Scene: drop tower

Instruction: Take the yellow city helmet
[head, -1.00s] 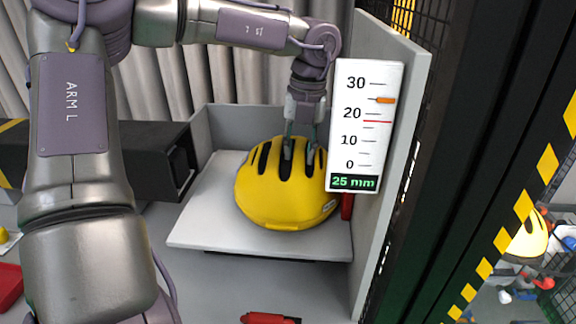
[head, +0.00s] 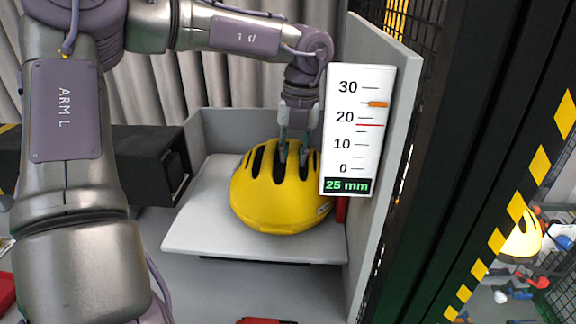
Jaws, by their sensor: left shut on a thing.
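The yellow city helmet (head: 272,203) rests on a pale grey plate (head: 195,225) in the middle of the head view. It has dark slot vents along its top. My left gripper (head: 292,158) comes down on it from above and behind, and its fingers are shut on the helmet's shell at the vents. The helmet's right edge is partly hidden behind a white gauge board. My right gripper does not show.
The white gauge board (head: 357,95), reading 25 mm, stands close to the right of the gripper. A grey side panel (head: 395,120) and a black frame with yellow stripes (head: 480,150) bound the right. A black box (head: 150,175) stands left. A red object (head: 265,321) lies at the bottom edge.

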